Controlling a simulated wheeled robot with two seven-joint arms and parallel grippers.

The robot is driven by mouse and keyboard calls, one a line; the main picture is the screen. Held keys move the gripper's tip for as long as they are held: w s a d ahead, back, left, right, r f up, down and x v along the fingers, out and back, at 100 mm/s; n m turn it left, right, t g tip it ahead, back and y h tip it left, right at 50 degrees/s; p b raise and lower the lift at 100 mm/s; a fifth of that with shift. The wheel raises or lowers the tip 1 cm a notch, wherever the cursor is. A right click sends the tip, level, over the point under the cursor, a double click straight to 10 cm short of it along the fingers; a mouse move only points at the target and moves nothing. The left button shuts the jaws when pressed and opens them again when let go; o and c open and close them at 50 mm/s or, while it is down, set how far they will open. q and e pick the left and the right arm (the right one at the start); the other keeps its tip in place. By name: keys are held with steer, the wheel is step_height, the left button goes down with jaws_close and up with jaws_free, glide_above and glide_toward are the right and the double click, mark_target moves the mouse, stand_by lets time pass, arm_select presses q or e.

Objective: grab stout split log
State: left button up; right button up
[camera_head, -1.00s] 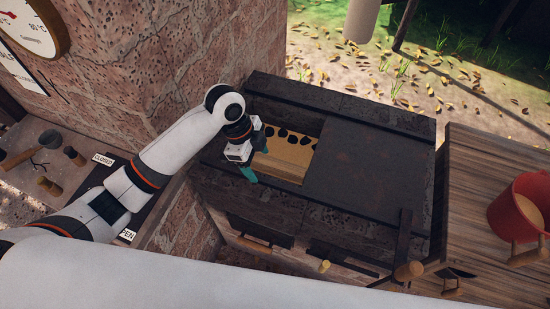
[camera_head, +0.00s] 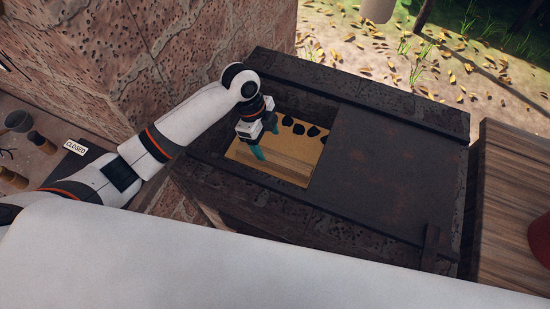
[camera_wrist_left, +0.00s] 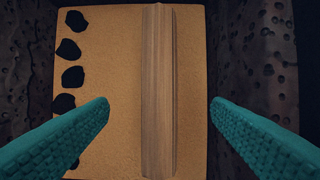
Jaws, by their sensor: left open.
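The split log (camera_wrist_left: 158,90) is a long brown piece of wood. In the left wrist view it lies upright in the picture on a tan floor inside the dark box, between my two teal fingers but farther down. In the head view the log (camera_head: 275,162) shows as a pale strip near the front of the opening. My left gripper (camera_head: 264,153) points down into the opening above the log. In the left wrist view the left gripper (camera_wrist_left: 160,108) is open and empty, one finger on each side of the log. My right gripper is not in view.
Several black lumps (camera_wrist_left: 68,49) lie along one side of the tan floor (camera_wrist_left: 110,60). Dark pitted walls (camera_wrist_left: 265,60) close in on both sides. A dark flat lid (camera_head: 380,180) covers the box's right part. A wooden surface (camera_head: 510,200) stands farther right.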

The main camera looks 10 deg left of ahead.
mark_target(273, 156)
arm_select(q)
steer(key=x, duration=0.2)
steer(key=shift+s+d+f, duration=0.1)
steer(key=shift+s+f, duration=0.05)
steer(key=shift+f, duration=0.15)
steer(key=shift+x, duration=3.1)
steer(key=shift+w, duration=0.2)
steer(key=c, duration=1.2)
steer(key=shift+r, duration=0.1)
